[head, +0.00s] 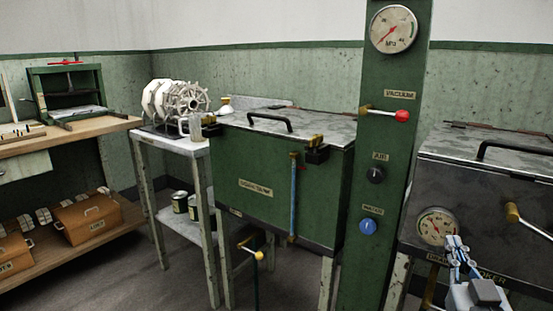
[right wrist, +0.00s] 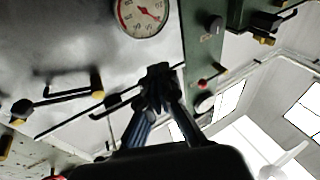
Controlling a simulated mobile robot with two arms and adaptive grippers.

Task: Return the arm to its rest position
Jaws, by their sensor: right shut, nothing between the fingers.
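My right gripper (head: 454,246) shows at the lower right of the head view, in front of the dark metal cooker tank (head: 475,200), just beside its round gauge (head: 437,227). Its fingers are shut with nothing between them. In the right wrist view the closed fingers (right wrist: 157,85) point up the picture, with the gauge (right wrist: 143,15) beyond them. I cannot tell the exact gap between fingers and tank. My left gripper is not in either view.
A green column (head: 386,150) carries a gauge, a red-tipped vacuum lever (head: 400,115) and a blue water knob (head: 368,227). A green tank (head: 265,180) stands left of it. A brass handle (head: 513,213) juts from the cooker tank. A wooden bench (head: 70,135) is at left.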

